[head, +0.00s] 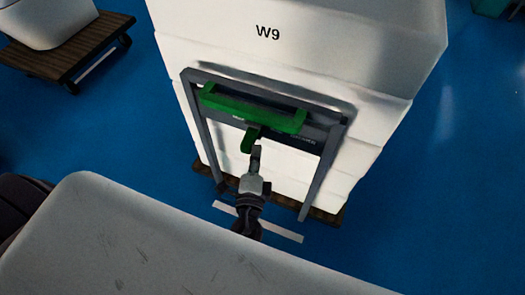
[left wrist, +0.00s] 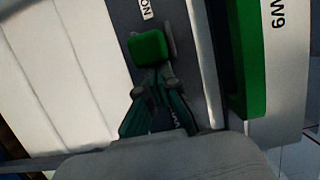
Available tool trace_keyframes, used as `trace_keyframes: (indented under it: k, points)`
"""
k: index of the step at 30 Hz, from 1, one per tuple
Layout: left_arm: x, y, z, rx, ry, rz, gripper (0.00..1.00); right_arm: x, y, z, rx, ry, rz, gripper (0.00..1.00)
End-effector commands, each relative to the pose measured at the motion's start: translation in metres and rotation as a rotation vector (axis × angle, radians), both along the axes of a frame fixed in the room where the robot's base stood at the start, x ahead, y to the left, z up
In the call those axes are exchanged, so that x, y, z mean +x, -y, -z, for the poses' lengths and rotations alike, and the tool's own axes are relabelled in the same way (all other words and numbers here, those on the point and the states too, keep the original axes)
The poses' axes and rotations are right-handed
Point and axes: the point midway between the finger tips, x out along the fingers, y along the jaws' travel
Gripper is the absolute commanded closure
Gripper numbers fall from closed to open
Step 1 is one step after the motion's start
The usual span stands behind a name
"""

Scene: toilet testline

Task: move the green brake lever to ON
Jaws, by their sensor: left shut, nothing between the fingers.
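The green brake lever (head: 250,139) sticks out from the grey panel of a cart frame, below the long green handle bar (head: 240,105). In the left wrist view the lever's green end (left wrist: 148,47) shows near a white label reading "ON" (left wrist: 146,9). My left gripper (head: 256,152) is shut and empty. Its fingertips are right at the lever's end, just below it in the head view. In the left wrist view the fingertips (left wrist: 154,80) lie against or very near the green end; I cannot tell if they touch. My right gripper is not in view.
A white stack marked "W9" (head: 268,33) stands behind the grey frame (head: 326,170) on a dark wooden base (head: 327,215). The frame's uprights flank my left gripper. Another wooden dolly (head: 62,55) stands at upper left. The blue floor (head: 440,190) at right is clear.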

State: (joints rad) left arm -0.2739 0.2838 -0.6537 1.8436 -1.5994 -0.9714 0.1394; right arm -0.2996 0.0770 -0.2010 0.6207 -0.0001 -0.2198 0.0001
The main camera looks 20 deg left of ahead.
Motion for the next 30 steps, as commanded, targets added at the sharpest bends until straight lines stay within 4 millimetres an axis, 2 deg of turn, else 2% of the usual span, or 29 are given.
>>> trace_keyframes:
  k: [13,30]
  points:
    - [-0.006,-0.028,0.003,0.005,0.001,0.344,1.0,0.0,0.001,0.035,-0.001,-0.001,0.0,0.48]
    - [-0.006,-0.038,0.0,0.0,0.001,0.339,1.0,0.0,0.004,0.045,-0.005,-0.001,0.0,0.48]
